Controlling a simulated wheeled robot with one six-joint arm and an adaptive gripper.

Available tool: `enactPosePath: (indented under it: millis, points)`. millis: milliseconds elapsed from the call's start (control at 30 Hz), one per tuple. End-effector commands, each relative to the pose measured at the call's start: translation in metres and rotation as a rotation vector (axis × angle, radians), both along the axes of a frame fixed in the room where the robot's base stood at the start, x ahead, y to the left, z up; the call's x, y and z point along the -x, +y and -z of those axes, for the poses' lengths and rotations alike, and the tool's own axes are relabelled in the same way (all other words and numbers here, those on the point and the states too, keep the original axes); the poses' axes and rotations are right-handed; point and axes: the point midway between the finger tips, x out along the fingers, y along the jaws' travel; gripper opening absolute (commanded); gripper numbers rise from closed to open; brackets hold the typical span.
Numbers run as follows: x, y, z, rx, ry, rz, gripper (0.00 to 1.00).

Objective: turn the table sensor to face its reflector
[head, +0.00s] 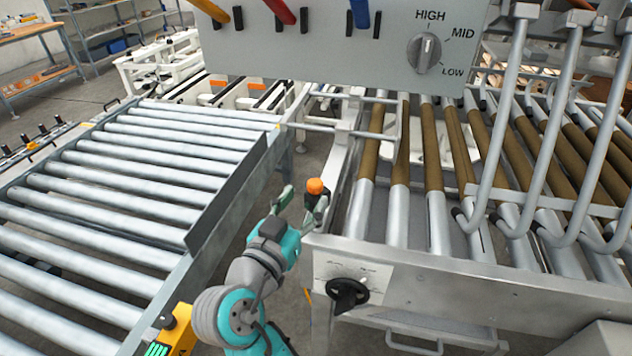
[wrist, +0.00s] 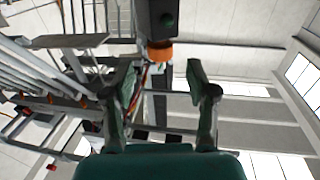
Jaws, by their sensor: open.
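A small dark sensor with an orange cap (head: 315,186) sits at the front left corner of the roller table. In the wrist view it is a dark box with an orange end (wrist: 160,52), near the top centre. My gripper (head: 298,203) is open at the sensor, with its fingers spread. In the wrist view my gripper (wrist: 160,78) has one finger to each side of the orange end, with visible gaps; I cannot tell whether anything touches. I cannot make out the reflector in either view.
A roller conveyor (head: 115,190) with a raised side rail lies to the left. The roller table (head: 480,290) on the right has a black hand knob (head: 347,295) and curved grey bars above it. A grey control panel (head: 340,50) hangs overhead. A narrow gap separates conveyor and table.

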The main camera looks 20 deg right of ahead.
Motion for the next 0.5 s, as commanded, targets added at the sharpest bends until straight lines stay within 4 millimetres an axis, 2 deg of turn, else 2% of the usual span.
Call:
enactPosePath:
  millis: [200, 500]
  points:
    - [-0.025, -0.026, -0.001, 0.0, -0.001, 0.002, 0.57]
    - [-0.041, -0.041, 0.0, 0.0, 0.0, 0.0, 0.57]
